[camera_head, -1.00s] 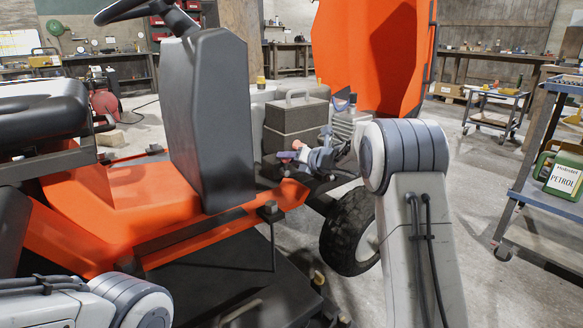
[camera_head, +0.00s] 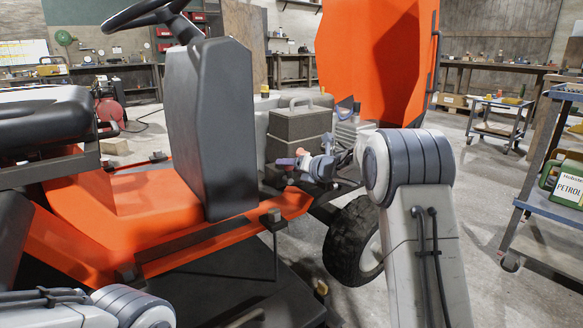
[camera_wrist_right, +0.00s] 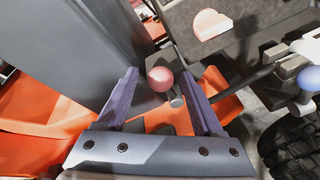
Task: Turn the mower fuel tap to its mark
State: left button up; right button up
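My right gripper (camera_wrist_right: 160,75) has two purple fingers standing apart in the right wrist view. A pink ball knob (camera_wrist_right: 160,79) on a short grey stem shows between the fingers, with a visible gap on each side. I cannot tell whether this knob is the fuel tap, and no mark is clear. In the head view the right gripper (camera_head: 292,161) is small, at the front of the orange mower (camera_head: 150,195), beside the grey box-shaped engine part (camera_head: 297,137). My left gripper is out of view; only part of my left arm shows at lower left.
The mower's dark steering column (camera_head: 210,125) stands close left of the right gripper. A raised orange hood (camera_head: 375,60) and a black front tyre (camera_head: 350,240) are near. A blue ball (camera_wrist_right: 310,79) and a flat pink piece (camera_wrist_right: 209,23) show in the wrist view. A trolley with a petrol can (camera_head: 568,183) stands right.

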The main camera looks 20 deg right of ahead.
jog(key=p+v, duration=0.3)
jog(key=v, duration=0.7)
jog(key=shift+s, duration=0.25)
